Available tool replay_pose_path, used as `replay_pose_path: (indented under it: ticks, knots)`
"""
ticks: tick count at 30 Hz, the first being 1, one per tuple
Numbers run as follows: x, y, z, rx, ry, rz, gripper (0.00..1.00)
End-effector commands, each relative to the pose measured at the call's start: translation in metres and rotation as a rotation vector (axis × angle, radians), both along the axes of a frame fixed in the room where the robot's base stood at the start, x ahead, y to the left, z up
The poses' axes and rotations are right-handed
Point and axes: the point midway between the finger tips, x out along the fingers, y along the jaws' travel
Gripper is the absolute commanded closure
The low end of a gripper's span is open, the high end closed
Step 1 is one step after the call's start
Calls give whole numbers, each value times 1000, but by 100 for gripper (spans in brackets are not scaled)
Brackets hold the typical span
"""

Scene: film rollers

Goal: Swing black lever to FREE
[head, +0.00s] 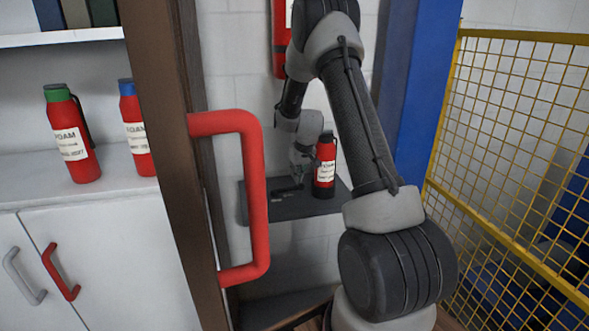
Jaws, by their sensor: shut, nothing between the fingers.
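My gripper (298,178) is at the far end of my arm, low over a dark grey shelf (320,208) on the white wall. It is shut and empty. A small dark shape just below and left of the fingers may be the black lever, but it blends with the shelf and the fingers. I cannot tell whether the fingers touch it. No FREE marking can be read. A red bottle with a black cap and a white label (325,172) stands upright on the shelf, just right of my gripper.
A brown door edge or post (170,120) with a big red handle (253,190) stands left of my arm. Red FOAM bottles (75,140) stand on a white cabinet at the left. A blue post (415,90) and yellow mesh fence (510,130) bound the right side.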

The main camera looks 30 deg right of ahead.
Motion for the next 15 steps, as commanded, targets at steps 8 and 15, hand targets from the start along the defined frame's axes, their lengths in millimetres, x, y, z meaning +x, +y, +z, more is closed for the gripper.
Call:
replay_pose_path:
  ticks: [8, 15]
  knots:
    - [-5, 0, 0, 0, -1, 0, 100]
    - [-8, 0, -1, -1, -1, 0, 100]
